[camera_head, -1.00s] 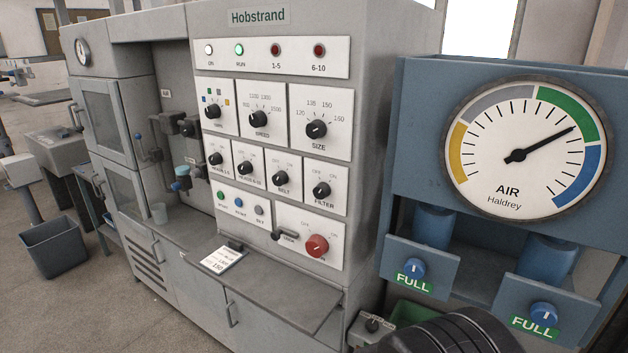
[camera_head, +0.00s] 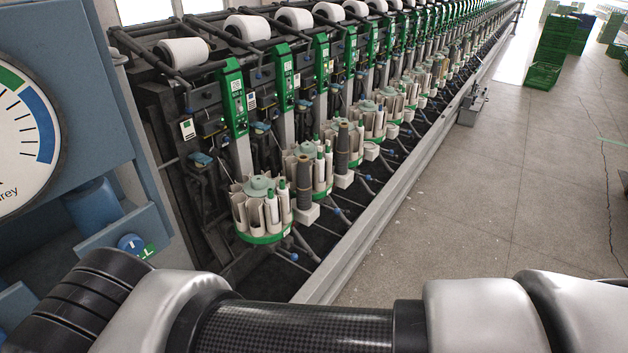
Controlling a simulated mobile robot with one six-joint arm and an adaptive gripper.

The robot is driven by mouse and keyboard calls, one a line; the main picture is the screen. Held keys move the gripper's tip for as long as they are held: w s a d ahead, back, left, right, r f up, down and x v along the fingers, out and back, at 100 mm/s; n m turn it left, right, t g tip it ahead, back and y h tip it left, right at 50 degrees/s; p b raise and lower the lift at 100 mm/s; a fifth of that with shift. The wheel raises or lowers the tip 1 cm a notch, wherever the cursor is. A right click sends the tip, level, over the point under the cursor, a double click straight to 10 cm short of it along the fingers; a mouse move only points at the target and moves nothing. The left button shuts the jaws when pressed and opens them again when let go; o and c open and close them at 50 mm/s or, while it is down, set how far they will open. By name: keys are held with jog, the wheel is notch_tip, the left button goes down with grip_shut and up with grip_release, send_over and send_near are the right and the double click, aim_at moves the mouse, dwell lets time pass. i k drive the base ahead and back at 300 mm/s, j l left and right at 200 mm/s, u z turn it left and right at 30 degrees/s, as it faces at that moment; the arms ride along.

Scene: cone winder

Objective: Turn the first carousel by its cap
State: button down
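The first carousel (camera_head: 262,212) stands at the near end of the winder row. It is a ring of cream pockets on a green base, with several bobbins with green tips on its right side. Its cap (camera_head: 258,184) is a pale green knob on top in the middle. More carousels of the same kind, such as the second one (camera_head: 307,168), run back in a line behind it. My arm lies across the bottom of the view, well in front of the first carousel. My gripper is outside the view.
A blue cabinet with the air gauge (camera_head: 22,140) stands close at left. A long grey rail (camera_head: 375,205) runs along the machine's front. White cones (camera_head: 184,52) line the top. Open floor (camera_head: 470,220) lies right, with green crates (camera_head: 543,75) far off.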

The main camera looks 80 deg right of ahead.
aim_at(249, 207)
jog(key=z, duration=2.1)
jog(key=i+l+z, duration=0.1)
jog(key=i, duration=0.45)
jog(key=i+l, duration=0.2)
jog(key=i, duration=0.3)
jog(key=l+z, duration=0.05)
